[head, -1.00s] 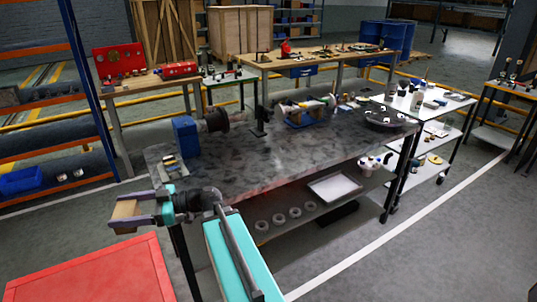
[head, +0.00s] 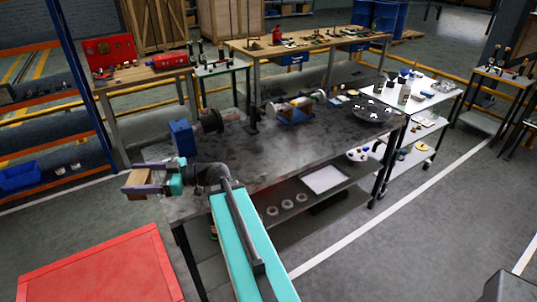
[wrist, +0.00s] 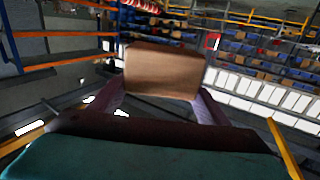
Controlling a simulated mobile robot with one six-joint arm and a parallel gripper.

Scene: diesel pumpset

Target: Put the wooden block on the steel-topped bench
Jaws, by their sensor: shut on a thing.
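The wooden block (head: 138,183) is a small brown box held at the fingertips of my gripper (head: 146,180), at the left in the head view. In the wrist view the block (wrist: 162,72) sits between the two fingers of my gripper (wrist: 160,88), which is shut on it. The steel-topped bench (head: 275,155) has a dark, mottled grey top and fills the middle of the head view. My gripper and the block are by the bench's left end. I cannot tell how high the block is above the bench top. My forearm hides part of the bench's front edge.
A blue vise (head: 182,138) stands near the bench's left end. A machine part with a blue base (head: 295,113) and a dark round tray (head: 373,110) are farther along. A red cabinet (head: 100,270) stands at front left. Much of the bench's middle is bare.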

